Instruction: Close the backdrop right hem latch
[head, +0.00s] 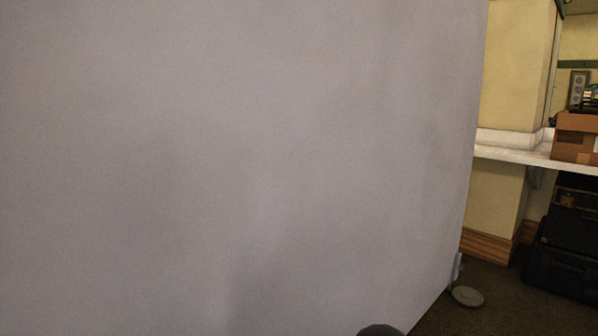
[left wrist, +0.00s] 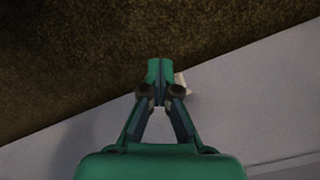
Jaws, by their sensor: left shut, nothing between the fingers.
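The grey backdrop (head: 240,150) fills most of the head view. Its right hem runs down to the floor at the lower right. A small pale fitting (head: 458,268) sits at the foot of that hem; it may be the latch, but it is too small to tell its state. In the left wrist view the backdrop (left wrist: 255,95) lies at the lower right. My green left gripper (left wrist: 160,68) is shut and empty at the backdrop's edge. A pale piece (left wrist: 183,83) shows just right of its fingertips, partly hidden by them; I cannot tell whether they touch.
A flat round grey disc (head: 467,296) lies on the dark floor beside the hem. A white shelf (head: 515,155) carries a cardboard box (head: 576,137) at the right. Black cases (head: 562,262) stand below it. Brown floor (left wrist: 80,60) is open beyond the backdrop's edge.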

